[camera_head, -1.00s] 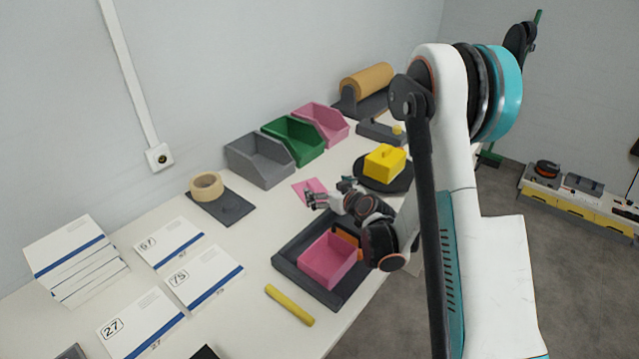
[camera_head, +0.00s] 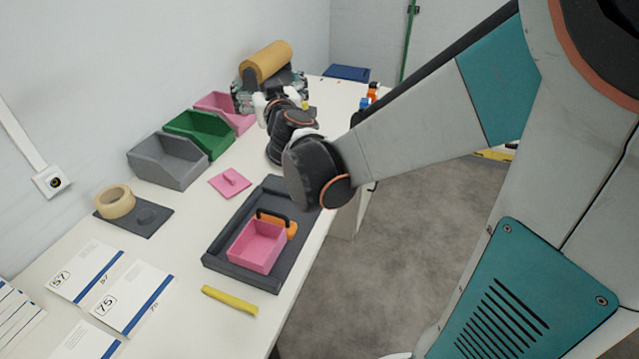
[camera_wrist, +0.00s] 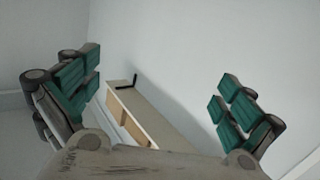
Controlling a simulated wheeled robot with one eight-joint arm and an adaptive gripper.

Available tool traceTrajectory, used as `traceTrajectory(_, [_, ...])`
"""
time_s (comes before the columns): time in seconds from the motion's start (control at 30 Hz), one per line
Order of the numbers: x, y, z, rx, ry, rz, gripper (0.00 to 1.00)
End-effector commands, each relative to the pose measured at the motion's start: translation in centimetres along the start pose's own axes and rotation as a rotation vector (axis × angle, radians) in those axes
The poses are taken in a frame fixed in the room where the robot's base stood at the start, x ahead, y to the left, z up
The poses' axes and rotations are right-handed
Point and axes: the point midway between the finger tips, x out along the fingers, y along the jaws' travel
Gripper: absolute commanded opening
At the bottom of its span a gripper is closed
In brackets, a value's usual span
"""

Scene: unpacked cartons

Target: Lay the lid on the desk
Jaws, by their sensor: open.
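The pink lid (camera_head: 230,182) lies flat on the white desk (camera_head: 190,235) with its knob up, left of the dark grey tray. A pink open box (camera_head: 257,247) of like colour stands in the tray (camera_head: 240,272). My gripper (camera_head: 268,88) is over the far part of the desk, in front of the tan roll and well apart from the lid. In the wrist view my gripper (camera_wrist: 160,98) is open with nothing between its fingers. The lid does not show there.
Grey (camera_head: 167,160), green (camera_head: 200,133) and pink (camera_head: 226,110) bins line the wall. A tan roll (camera_head: 266,61) stands beyond. A tape roll (camera_head: 115,202), a yellow bar (camera_head: 230,300) and white cards (camera_head: 131,297) lie nearer. An orange-and-black item (camera_head: 277,222) is in the tray.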

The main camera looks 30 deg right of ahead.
Motion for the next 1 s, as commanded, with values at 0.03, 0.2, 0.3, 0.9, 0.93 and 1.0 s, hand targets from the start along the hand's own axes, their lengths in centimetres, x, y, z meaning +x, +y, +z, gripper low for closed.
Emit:
traceTrajectory(0.03, [-2.0,0.7,-0.2,0.003,-0.035,0.028,1.0])
traceTrajectory(0.2, [-7.1,2.8,1.4,-0.002,-0.205,0.104,1.0])
traceTrajectory(0.3, [-10.6,3.2,3.2,-0.011,-0.328,0.109,1.0])
traceTrajectory(0.9, [-29.2,-2.4,12.8,-0.085,-0.871,-0.247,1.0])
traceTrajectory(0.93, [-29.4,-2.5,12.9,-0.086,-0.875,-0.252,1.0])
traceTrajectory(1.0, [-29.5,-2.5,12.9,-0.087,-0.878,-0.257,1.0])
